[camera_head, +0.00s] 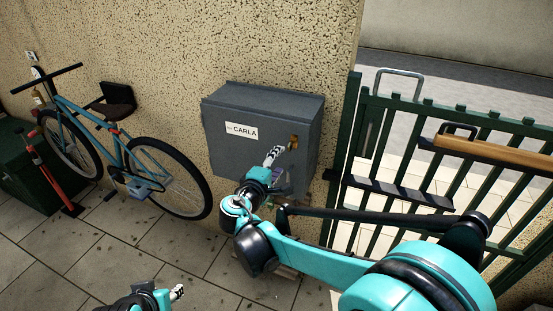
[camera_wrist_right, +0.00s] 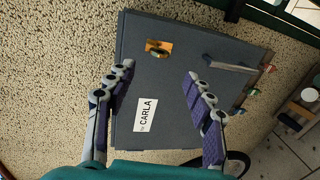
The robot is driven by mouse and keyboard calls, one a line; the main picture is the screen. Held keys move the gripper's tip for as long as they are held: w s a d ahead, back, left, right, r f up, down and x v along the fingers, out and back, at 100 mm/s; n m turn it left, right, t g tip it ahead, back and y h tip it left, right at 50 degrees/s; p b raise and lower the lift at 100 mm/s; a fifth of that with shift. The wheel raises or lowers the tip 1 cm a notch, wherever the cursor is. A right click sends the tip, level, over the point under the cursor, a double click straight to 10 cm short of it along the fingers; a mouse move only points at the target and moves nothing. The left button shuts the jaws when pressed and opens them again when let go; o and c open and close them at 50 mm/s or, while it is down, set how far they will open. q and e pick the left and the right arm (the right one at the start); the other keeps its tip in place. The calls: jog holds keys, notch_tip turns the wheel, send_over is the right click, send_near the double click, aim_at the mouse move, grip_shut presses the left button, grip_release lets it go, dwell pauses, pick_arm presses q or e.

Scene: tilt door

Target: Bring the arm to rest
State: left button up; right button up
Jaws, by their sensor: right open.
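A dark grey wall box (camera_head: 222,150) with a white CARLA label (camera_head: 241,130) is fixed to the speckled wall, and its front looks closed. It fills the middle of the right wrist view (camera_wrist_right: 150,90), with a brass lock plate (camera_wrist_right: 158,48) and a bar handle (camera_wrist_right: 230,64). My right gripper (camera_head: 276,158) is in front of the box's lower right part. In the wrist view its two fingers (camera_wrist_right: 158,80) are spread with nothing between them. I cannot tell whether they touch the box. My left gripper (camera_head: 176,292) shows only partly at the bottom edge, its jaws unclear.
A blue bicycle (camera_head: 122,150) leans by the wall at left, beside a red pump (camera_head: 52,175) and a dark green bin (camera_head: 20,165). A green gate (camera_head: 440,195) with a wooden rail stands at right. Paving (camera_head: 150,245) before the wall is mostly clear.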

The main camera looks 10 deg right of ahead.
jog(key=s+d+f+m+g+y+b, duration=0.1)
jog(key=s+d+f+m+g+y, duration=0.2)
jog(key=s, duration=0.4)
jog(key=s+d+f+m+g+y, duration=0.1)
jog(key=s+d+f+m+g, duration=0.15)
jog(key=s+d+f, duration=0.35)
pick_arm(q)
jog(key=shift+f+b, duration=0.35)
jog(key=shift+f, duration=0.5)
pick_arm(e)
jog(key=s+a+f+m+y, duration=0.2)
jog(key=s+m, duration=0.1)
jog(key=s, duration=0.4)
jog(key=s+a+f+m+y, duration=0.1)
jog(key=s+a+m+y, duration=0.2)
jog(key=s, duration=0.4)
jog(key=shift+a+f, duration=0.3)
jog(key=shift+f, duration=0.05)
pick_arm(q)
jog(key=shift+c, duration=0.3)
pick_arm(e)
jog(key=shift+g, duration=0.25)
